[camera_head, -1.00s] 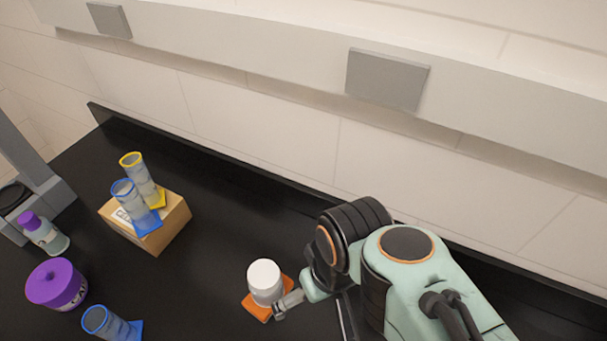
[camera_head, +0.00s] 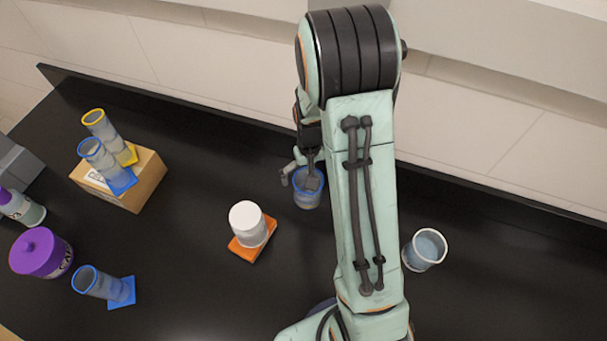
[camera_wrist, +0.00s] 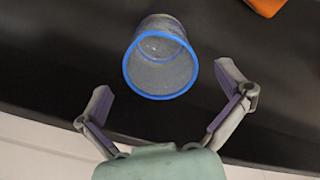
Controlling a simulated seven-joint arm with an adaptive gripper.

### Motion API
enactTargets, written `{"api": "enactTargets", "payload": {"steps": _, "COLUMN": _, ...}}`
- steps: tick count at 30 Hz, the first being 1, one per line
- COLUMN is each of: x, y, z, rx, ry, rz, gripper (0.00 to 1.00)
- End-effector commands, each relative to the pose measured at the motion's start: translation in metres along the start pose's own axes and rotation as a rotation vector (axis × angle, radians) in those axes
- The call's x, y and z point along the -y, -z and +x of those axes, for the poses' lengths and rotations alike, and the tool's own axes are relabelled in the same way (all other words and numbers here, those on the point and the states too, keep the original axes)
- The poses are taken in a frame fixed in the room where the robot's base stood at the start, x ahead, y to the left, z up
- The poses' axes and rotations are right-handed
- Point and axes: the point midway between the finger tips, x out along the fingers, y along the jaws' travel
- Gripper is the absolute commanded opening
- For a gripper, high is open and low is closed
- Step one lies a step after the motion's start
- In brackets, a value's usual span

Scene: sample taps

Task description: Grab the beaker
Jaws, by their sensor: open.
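A blue-rimmed beaker (camera_head: 307,194) stands on the black bench in the head view, partly hidden by my gripper (camera_head: 300,178). In the wrist view the same blue-rimmed beaker (camera_wrist: 160,68) is clear and grey, with its open mouth facing the camera. My gripper (camera_wrist: 162,80) is open there, with one finger on each side of the beaker's rim. A gap shows between each finger and the glass, and nothing is held. A second beaker with a white rim (camera_head: 424,250) stands right of my arm.
A white-lidded jar (camera_head: 248,222) on an orange base (camera_head: 254,246) stands left of the blue-rimmed beaker. The wall borders the bench's back.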

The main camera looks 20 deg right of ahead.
Motion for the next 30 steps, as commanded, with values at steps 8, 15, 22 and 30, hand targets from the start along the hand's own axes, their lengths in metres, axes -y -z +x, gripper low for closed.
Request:
{"api": "enactTargets", "payload": {"steps": 8, "x": 0.000, "y": -0.001, "z": 0.038, "rx": 0.003, "ry": 0.001, "rz": 0.000, "gripper": 1.00}}
{"api": "enactTargets", "payload": {"steps": 15, "x": 0.000, "y": 0.000, "z": 0.043, "rx": -0.001, "ry": 0.001, "rz": 0.000, "gripper": 1.00}}
{"api": "enactTargets", "payload": {"steps": 22, "x": 0.000, "y": 0.000, "z": 0.043, "rx": -0.001, "ry": 0.000, "rz": 0.000, "gripper": 0.53}}
{"api": "enactTargets", "payload": {"steps": 30, "x": 0.000, "y": 0.000, "z": 0.043, "rx": 0.000, "ry": 0.000, "rz": 0.000, "gripper": 0.42}}
